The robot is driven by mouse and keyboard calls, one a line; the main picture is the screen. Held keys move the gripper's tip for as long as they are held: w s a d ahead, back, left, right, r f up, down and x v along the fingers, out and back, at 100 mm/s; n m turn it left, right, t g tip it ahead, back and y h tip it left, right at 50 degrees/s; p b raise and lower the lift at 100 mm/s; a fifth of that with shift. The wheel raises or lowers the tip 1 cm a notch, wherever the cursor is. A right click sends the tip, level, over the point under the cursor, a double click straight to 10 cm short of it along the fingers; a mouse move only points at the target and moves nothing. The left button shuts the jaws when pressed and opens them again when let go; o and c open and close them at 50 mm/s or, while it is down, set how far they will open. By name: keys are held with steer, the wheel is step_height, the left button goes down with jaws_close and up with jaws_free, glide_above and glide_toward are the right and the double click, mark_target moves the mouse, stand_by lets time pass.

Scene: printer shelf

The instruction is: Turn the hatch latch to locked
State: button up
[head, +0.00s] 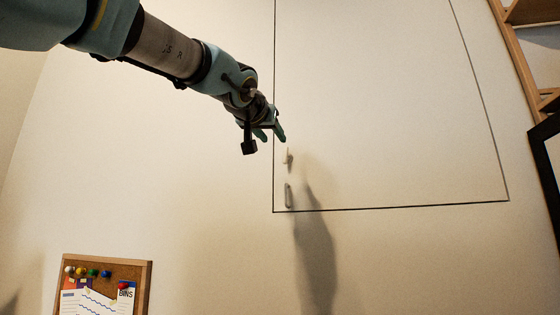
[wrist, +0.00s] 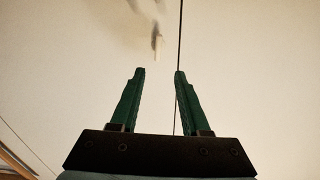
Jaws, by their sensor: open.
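The hatch (head: 390,110) is a large pale panel with a dark outline, flush in the pale wall. Its latch (head: 287,156) is a small cream tab near the hatch's lower left corner. In the wrist view the latch (wrist: 157,47) stands roughly upright, just beyond the fingertips and between their lines. My gripper (head: 275,136) is just above and left of the latch in the head view. Its two green fingers (wrist: 160,73) are apart, with nothing between them. It appears clear of the latch; the exact gap cannot be told.
A small grey handle (head: 288,195) sits below the latch on the hatch. A cork board (head: 140,275) with pins and papers hangs at the lower left. Wooden shelving (head: 520,60) stands at the right edge. The wall around the latch is bare.

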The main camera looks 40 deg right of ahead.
mark_target(286, 150)
steer(key=p+x, duration=0.1)
steer(key=x, duration=0.2)
steer(key=p+x, duration=0.1)
steer(key=x, duration=0.3)
steer(key=p+x, duration=0.1)
steer(key=x, duration=0.2)
steer(key=shift+d+r, duration=0.35)
steer(key=shift+d, duration=0.05)
steer(key=shift+c, duration=0.3)
jaws_close()
